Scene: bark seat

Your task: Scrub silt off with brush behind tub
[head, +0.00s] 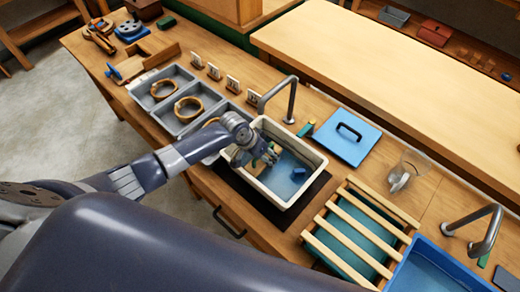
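A cream-rimmed tub (316,187) of bluish water is set in the bench below a grey tap. My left gripper (268,158) reaches in from the left and is over the tub's left half, low near the water. A tan piece (254,167) shows just under its fingers; whether they grip it is too small to tell. A small blue block-like thing (298,174) is in the water to the right. A small green item (306,129), possibly the brush, lies behind the tub at its back right corner. Silt cannot be made out. My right gripper is out of view.
A grey tap (292,98) arches behind the tub. Grey trays with tan rings (187,109) stand to the left.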

